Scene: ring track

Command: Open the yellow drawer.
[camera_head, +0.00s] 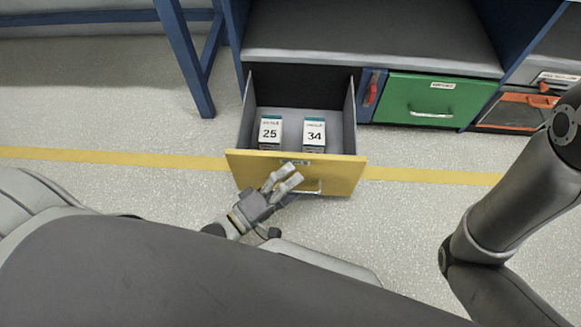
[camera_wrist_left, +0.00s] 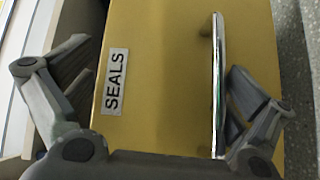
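The yellow drawer (camera_head: 240,168) is pulled out from the blue-framed cabinet, its interior in view. Its yellow front also fills the middle of the left wrist view (camera_wrist_left: 160,60), with a "SEALS" label (camera_wrist_left: 115,82) and a metal bar handle (camera_wrist_left: 217,85). My left gripper (camera_head: 288,175) is at the drawer front by the handle. In the left wrist view its fingers are spread wide, one beside the handle and one past the drawer's top edge. It holds nothing that I can see. My right gripper is out of view.
Two small boxes, marked 25 (camera_head: 270,132) and 34 (camera_head: 315,134), stand in the drawer. A shut green drawer (camera_head: 432,98) and an orange-fronted bin (camera_head: 515,112) are to the right. A blue table leg (camera_head: 185,60) stands at left. Floor beside the open drawer is clear.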

